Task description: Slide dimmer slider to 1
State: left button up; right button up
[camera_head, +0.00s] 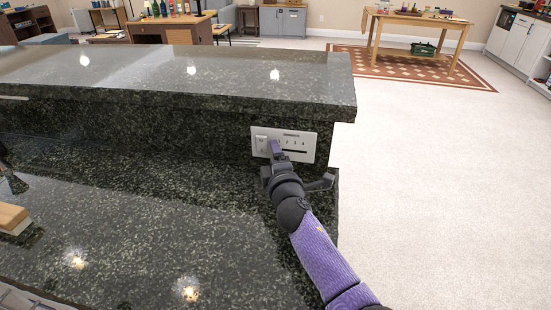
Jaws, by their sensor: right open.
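A white wall plate (309,145) is mounted on the dark granite riser of the bar counter, near its right end. It has a rocker switch (261,144) at the left and a row of numbers, with 2, 3 and 4 showing above a dark horizontal slot (296,151). My right gripper (277,150) is in front of the plate, its purple fingertip over the left part of the numbers and slot. It is open. I cannot tell whether it touches the plate. The slider knob and the 1 mark are hidden or too small to make out. My left gripper cannot be identified here.
The raised granite ledge (180,75) overhangs the plate. The lower countertop (140,230) is mostly clear. A wooden block (13,217) and a dark object (12,180) lie at the left edge. Open floor (440,180) is to the right.

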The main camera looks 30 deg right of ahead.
jog(key=shift+s+a, duration=0.1)
jog(key=shift+s, duration=0.2)
jog(key=p+v, duration=0.2)
jog(key=v, duration=0.6)
jog(key=shift+s, duration=0.1)
jog(key=shift+s+a, duration=0.15)
jog(key=shift+s, duration=0.35)
pick_arm(q)
jog(key=shift+w+d+r, duration=0.8)
jog(key=shift+w+r, duration=0.05)
jog(key=shift+r, duration=0.2)
jog(key=shift+s, duration=0.15)
